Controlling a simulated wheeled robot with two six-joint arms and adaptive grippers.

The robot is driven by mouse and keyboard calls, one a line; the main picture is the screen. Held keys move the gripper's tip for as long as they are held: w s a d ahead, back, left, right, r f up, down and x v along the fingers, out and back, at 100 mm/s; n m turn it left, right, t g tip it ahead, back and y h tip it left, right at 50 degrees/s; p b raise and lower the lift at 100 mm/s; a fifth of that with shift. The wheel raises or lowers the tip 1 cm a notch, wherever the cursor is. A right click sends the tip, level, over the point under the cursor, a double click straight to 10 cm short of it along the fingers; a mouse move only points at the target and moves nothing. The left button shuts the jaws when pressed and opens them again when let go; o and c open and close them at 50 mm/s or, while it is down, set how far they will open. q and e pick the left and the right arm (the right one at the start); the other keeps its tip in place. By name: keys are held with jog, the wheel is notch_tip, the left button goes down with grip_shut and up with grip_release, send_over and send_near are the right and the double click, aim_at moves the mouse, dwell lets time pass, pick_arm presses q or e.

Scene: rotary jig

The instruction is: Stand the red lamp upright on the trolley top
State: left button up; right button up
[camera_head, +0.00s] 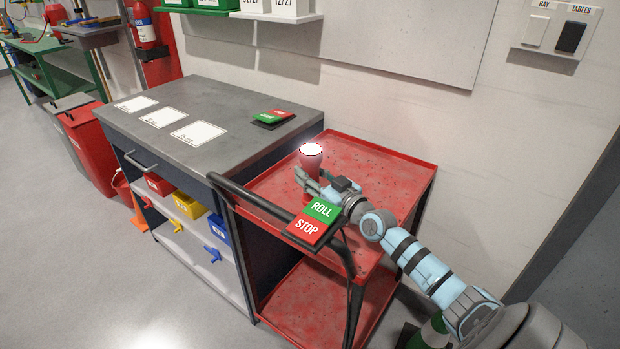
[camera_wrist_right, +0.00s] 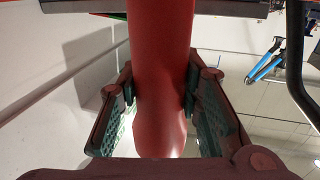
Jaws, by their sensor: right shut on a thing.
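The red lamp (camera_head: 311,160) stands about upright over the trolley top, with its lit white end up. My right gripper (camera_head: 308,186) is shut on the lamp's body. In the right wrist view the red lamp (camera_wrist_right: 163,60) runs between the two fingers of my right gripper (camera_wrist_right: 162,100), with a pad on each side. The red trolley top (camera_head: 385,165) has a raised rim. The lamp's lower end is hidden by the gripper and the button panel, so I cannot tell whether it touches the top. My left gripper is not in view.
A ROLL/STOP button panel (camera_head: 314,221) sits at the trolley's near side, by the black handle (camera_head: 262,203). A grey-topped bench (camera_head: 222,108) with white cards and a red-green switch stands left of the trolley. The trolley top's back and right parts are clear.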

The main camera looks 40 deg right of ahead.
aim_at(316, 178)
jog(key=o, duration=1.2)
jog(key=shift+r, duration=0.1)
jog(key=shift+s+p, duration=0.35)
jog(key=shift+p, duration=0.05)
jog(key=s+p, duration=0.4)
jog(key=s, duration=0.2)
jog(key=shift+s+d, duration=0.15)
jog(key=shift+s, duration=0.25)
